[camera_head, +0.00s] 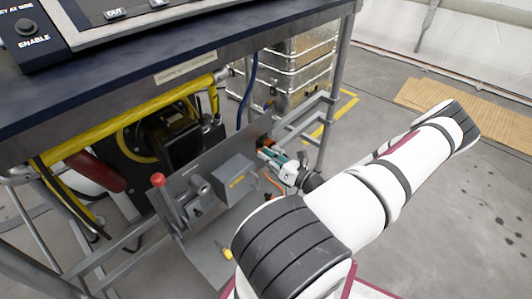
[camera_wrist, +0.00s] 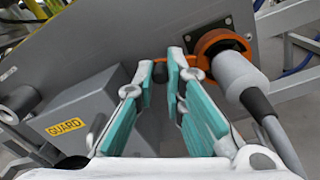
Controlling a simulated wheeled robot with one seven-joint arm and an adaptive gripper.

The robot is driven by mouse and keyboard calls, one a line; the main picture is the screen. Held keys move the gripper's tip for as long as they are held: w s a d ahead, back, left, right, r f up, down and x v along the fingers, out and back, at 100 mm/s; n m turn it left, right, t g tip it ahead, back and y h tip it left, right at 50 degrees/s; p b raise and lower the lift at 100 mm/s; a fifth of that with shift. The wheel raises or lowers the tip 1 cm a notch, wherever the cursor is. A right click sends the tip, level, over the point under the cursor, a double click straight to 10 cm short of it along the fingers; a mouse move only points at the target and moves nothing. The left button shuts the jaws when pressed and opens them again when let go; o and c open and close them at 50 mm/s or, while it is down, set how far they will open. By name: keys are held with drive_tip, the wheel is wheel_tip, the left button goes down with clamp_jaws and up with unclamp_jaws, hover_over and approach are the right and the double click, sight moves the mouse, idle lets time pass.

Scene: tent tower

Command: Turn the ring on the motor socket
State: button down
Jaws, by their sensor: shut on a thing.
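The motor socket (camera_wrist: 245,50) is a dark square plate on the grey panel, at the upper right of the wrist view. An orange ring (camera_wrist: 212,40) sits around it, and an orange arm runs left from it to a dark knob (camera_wrist: 160,72). A light grey plug (camera_wrist: 222,72) with a dark cable end stands at the ring. My gripper (camera_wrist: 162,64) has its teal-padded fingers on either side of the knob and is shut on it. In the head view the orange ring (camera_head: 265,142) is small, and my gripper (camera_head: 268,154) partly hides it.
A grey box marked GUARD (camera_wrist: 85,110) stands left of my gripper; it also shows in the head view (camera_head: 236,180). A red-topped lever (camera_head: 158,181) is farther left. The blue tabletop (camera_head: 130,70) overhangs the panel. Frame bars (camera_head: 307,122) stand to the right.

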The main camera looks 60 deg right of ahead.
drive_tip(key=d+r+m+p, duration=0.1)
drive_tip(key=m+p, duration=0.1)
drive_tip(key=m, duration=0.2)
drive_tip(key=d+r+m+p, duration=0.1)
drive_tip(key=d+m+p, duration=0.1)
drive_tip(key=m, duration=0.2)
drive_tip(key=s+d+r+m+p, duration=0.1)
drive_tip(key=r+m+p, duration=0.1)
drive_tip(key=m+p, duration=0.1)
drive_tip(key=shift+d+m+h, duration=0.2)
drive_tip(key=shift+m+h, duration=0.2)
drive_tip(key=shift+m, duration=0.1)
drive_tip(key=shift+s+d+m, duration=0.15)
drive_tip(key=shift+d+m, duration=0.2)
drive_tip(key=shift+m, duration=0.45)
drive_tip(key=shift+s+d+m, duration=0.1)
drive_tip(key=shift+d+m, duration=0.25)
drive_tip(key=shift+m, duration=0.45)
drive_tip(key=shift+d, duration=0.1)
drive_tip(key=c, duration=1.6)
unclamp_jaws()
drive_tip(key=shift+c, duration=0.2)
drive_tip(key=shift+r, duration=0.1)
